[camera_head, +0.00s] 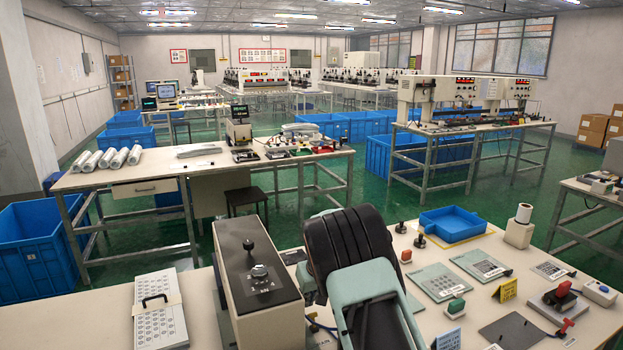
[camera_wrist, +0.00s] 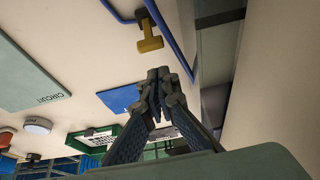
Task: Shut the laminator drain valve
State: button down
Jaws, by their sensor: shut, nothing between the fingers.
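My gripper (camera_wrist: 158,76) shows in the wrist view with its fingertips together and nothing between them. A yellow T-shaped handle (camera_wrist: 150,44) on a dark stem, beside a blue pipe (camera_wrist: 176,42), lies just beyond the fingertips in the picture, apart from them. It looks like a valve handle, but no label on it is readable. In the head view a red handle (camera_head: 566,327) sits at the bottom right of the near bench. I cannot tell from labels which handle is the laminator's drain valve. My arm hides part of the bench, and my fingers do not show there.
A beige box with a dark top (camera_head: 258,277) and black knobs stands left of my arm. A blue plate (camera_wrist: 119,98) lies near my fingers.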

aim_at(313, 315)
jog(key=shift+f+b, duration=0.95)
jog(key=shift+f, duration=0.35)
jog(key=shift+s, duration=0.15)
jog(key=shift+s+d+b, duration=0.3)
jog(key=shift+s+b, duration=0.05)
jog(key=shift+s, duration=0.25)
jog(key=shift+s+d+b, duration=0.25)
jog(key=shift+s+b, duration=0.05)
jog(key=shift+s, duration=0.35)
jog(key=shift+s+d+b, duration=0.3)
jog(key=shift+s, duration=0.25)
jog(key=shift+w, duration=0.15)
jog(key=shift+w+a+r, duration=0.1)
jog(key=shift+w+a, duration=0.05)
jog(key=shift+w, duration=0.05)
notch_tip(313, 315, up, 8)
jog(key=p, duration=0.4)
